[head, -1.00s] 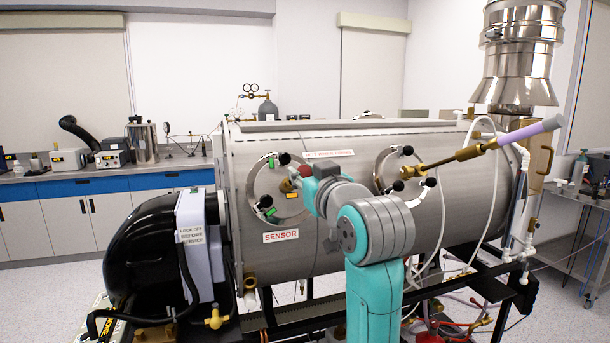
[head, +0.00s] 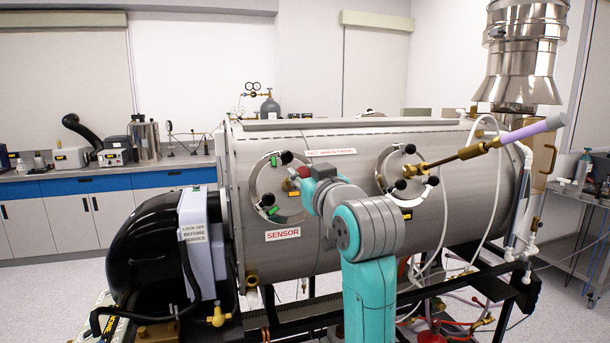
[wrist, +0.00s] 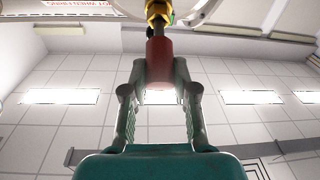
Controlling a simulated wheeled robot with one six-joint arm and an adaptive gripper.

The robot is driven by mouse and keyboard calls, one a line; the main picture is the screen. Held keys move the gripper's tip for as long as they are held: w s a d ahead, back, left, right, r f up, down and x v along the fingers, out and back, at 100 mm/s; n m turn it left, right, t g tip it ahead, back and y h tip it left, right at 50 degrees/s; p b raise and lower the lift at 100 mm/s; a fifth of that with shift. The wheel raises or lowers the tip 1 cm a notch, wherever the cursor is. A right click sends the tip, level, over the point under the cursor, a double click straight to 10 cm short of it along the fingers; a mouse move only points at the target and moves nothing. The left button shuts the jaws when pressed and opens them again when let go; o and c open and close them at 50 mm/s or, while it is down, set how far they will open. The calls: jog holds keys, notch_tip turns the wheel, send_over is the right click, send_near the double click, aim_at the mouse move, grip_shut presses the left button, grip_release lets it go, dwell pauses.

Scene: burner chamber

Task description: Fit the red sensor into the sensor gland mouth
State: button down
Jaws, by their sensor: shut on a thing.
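The red sensor (wrist: 160,62) is between the two fingers of my gripper (wrist: 160,72), which is shut on it. Its thin dark stem points up in the wrist view to the brass sensor gland (wrist: 158,13). The stem tip meets or overlaps the gland mouth there; I cannot tell how far in it is. In the head view, the red sensor (head: 304,171) is a small patch just right of the brass gland (head: 290,180) on the left round port. My gripper (head: 313,179) partly hides the port.
The steel chamber (head: 330,255) carries a "SENSOR" label (head: 283,234) below the left port. Dark-knobbed clamps (head: 287,157) ring this port. A brass probe with a lilac handle (head: 520,132) juts from the right port. A black blower (head: 150,240) stands at the left.

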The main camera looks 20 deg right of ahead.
jog(key=shift+w+f, duration=0.3)
jog(key=shift+w, duration=0.3)
jog(key=shift+w+f, duration=0.3)
jog(key=shift+w, duration=0.25)
jog(key=c, duration=0.8)
grip_release()
